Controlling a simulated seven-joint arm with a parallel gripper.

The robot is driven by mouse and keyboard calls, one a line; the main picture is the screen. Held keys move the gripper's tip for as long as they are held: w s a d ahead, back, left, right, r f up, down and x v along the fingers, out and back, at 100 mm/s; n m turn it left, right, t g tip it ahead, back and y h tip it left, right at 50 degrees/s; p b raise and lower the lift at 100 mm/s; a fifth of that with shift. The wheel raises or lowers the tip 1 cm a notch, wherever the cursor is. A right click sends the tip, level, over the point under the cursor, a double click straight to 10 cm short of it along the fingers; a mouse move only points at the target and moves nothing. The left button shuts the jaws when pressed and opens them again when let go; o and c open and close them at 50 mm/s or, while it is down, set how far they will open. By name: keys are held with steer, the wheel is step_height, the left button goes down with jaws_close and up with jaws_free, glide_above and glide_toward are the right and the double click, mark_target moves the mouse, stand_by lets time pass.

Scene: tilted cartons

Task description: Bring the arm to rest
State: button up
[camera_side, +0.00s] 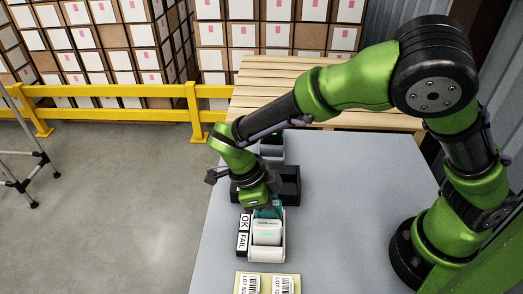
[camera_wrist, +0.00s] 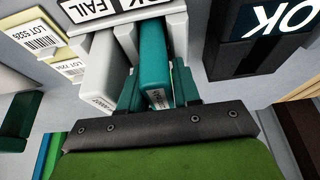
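My gripper (camera_side: 266,208) points down over a pale holder (camera_side: 280,254) labelled OK and FAIL. In the wrist view, my gripper's teal fingers (camera_wrist: 159,92) stand on both sides of a teal carton (camera_wrist: 155,70). Whether they press on it or leave a small gap I cannot tell. The carton stands in the holder beside a white carton (camera_wrist: 103,68), which also shows in the side view (camera_side: 267,232). The arm is bent, reaching left across the table from its base at the right. In the side view my gripper hides most of the teal carton.
A black bin (camera_side: 291,188) stands close behind the holder; its OK label shows in the wrist view (camera_wrist: 270,18). A yellowish sheet with LOT labels (camera_side: 267,284) lies in front. The grey table (camera_side: 345,220) is clear right of the holder. A yellow rail (camera_side: 120,90) stands behind.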

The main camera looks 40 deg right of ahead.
steer(key=shift+o, duration=1.1)
steer(key=shift+c, duration=1.3)
steer(key=shift+o, duration=0.2)
steer(key=shift+r, duration=4)
